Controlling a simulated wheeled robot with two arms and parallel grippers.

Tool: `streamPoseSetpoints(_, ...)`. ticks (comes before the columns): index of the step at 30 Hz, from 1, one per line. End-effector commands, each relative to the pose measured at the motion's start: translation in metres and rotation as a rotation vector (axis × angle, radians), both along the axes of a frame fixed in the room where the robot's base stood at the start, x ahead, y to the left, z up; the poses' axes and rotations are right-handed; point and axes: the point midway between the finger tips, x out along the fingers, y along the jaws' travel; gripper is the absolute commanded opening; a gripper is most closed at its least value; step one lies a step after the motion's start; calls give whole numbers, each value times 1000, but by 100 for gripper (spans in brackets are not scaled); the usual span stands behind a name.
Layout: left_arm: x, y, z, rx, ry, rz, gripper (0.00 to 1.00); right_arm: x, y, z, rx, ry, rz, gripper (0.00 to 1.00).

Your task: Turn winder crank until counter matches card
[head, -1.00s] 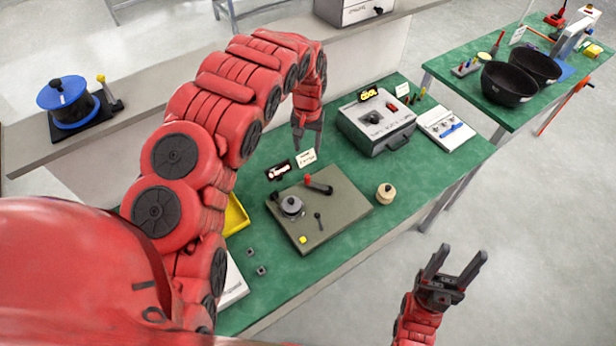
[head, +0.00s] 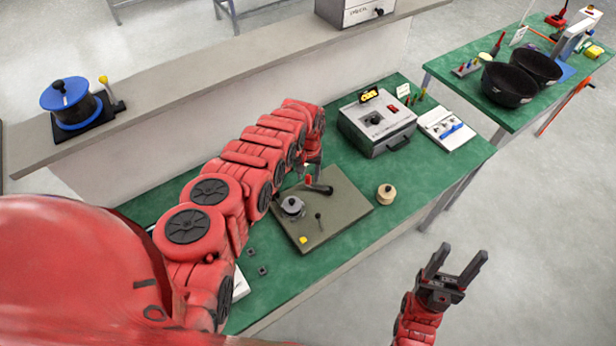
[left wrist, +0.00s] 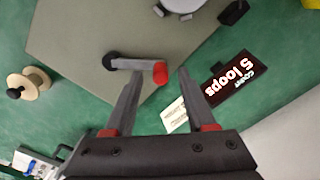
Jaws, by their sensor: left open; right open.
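The winder board (head: 340,215) lies on the green table; it also shows in the left wrist view (left wrist: 75,40). Its dark crank arm (left wrist: 130,64) ends in an upright red knob (left wrist: 160,72). My left gripper (left wrist: 159,77) is open above the crank, with the knob between its fingertips as seen from the wrist; contact cannot be told. In the head view my left arm hides most of that gripper. A dark plate (left wrist: 234,80) beside the board reads "5 loops". A white card (left wrist: 175,115) is partly covered by a finger. My right gripper (head: 452,275) is open and empty, beyond the table's front edge.
A wooden spool (head: 386,194) stands right of the board. Small dark blocks (head: 262,271) lie left of the board. A blue reel (head: 72,104) sits on the rear ledge.

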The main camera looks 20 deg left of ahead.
Motion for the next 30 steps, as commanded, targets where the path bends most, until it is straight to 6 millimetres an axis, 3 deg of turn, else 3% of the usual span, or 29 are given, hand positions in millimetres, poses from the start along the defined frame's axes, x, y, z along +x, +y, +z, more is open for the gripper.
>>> streamPoseSetpoints(5, -1, 0, -19, 0, 2, 0, 56, 0, 0, -13, 0, 1, 0, 56)
streamPoseSetpoints(18, 0, 1, -22, 1, -1, 0, 56, 0, 0, -14, 0, 1, 0, 56)
streamPoseSetpoints(27, 0, 1, -22, 1, -1, 0, 2, 0, 0, -14, 0, 1, 0, 56)
streamPoseSetpoints(30, 0, 1, -22, 1, -1, 0, 0, 0, 0, -14, 0, 1, 0, 56)
